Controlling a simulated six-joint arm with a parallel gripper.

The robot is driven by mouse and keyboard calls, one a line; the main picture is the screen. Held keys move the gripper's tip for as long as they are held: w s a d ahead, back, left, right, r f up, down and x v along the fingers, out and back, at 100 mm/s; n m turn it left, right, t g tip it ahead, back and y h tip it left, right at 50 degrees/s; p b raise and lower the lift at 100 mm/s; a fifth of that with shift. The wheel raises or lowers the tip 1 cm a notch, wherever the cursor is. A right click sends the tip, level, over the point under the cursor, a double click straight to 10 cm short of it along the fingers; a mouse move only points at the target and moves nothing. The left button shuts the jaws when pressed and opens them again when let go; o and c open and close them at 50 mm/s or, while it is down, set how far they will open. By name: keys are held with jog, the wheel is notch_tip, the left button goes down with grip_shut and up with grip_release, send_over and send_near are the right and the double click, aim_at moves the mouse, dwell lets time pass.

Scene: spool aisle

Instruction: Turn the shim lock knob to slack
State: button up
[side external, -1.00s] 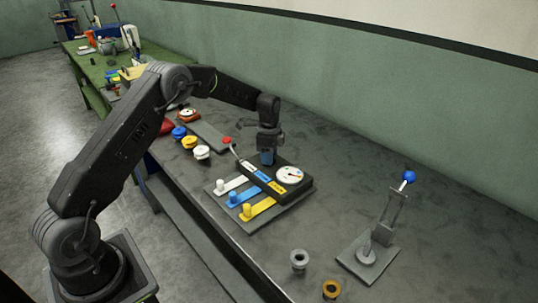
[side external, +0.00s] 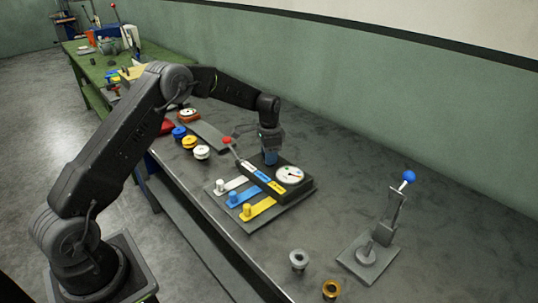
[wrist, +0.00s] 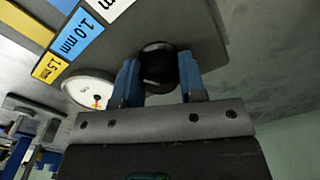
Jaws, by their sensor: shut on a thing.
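The black knob (wrist: 158,66) stands on a dark plate beside a white dial in the wrist view. My gripper (wrist: 159,82) has its two blue fingers on either side of the knob, shut on it. In the side view my gripper (side external: 269,158) points down at the back of the dark gauge board, next to the dial, and hides the knob. The white dial (side external: 289,174) has a pointer and coloured marks; it also shows in the wrist view (wrist: 90,90). I cannot read the knob's markings.
White, blue and yellow labelled strips with pegs (side external: 259,208) lie in front of the gauge board. A red-knobbed lever (side external: 228,141) stands to its left. Several spools (side external: 190,141) sit farther left.

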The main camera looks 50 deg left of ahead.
jog(key=n, duration=1.3)
jog(key=shift+n, duration=0.3)
dwell(0.4)
jog(key=o, duration=0.9)
notch_tip(320, 180, up, 14)
jog(key=shift+f, duration=0.1)
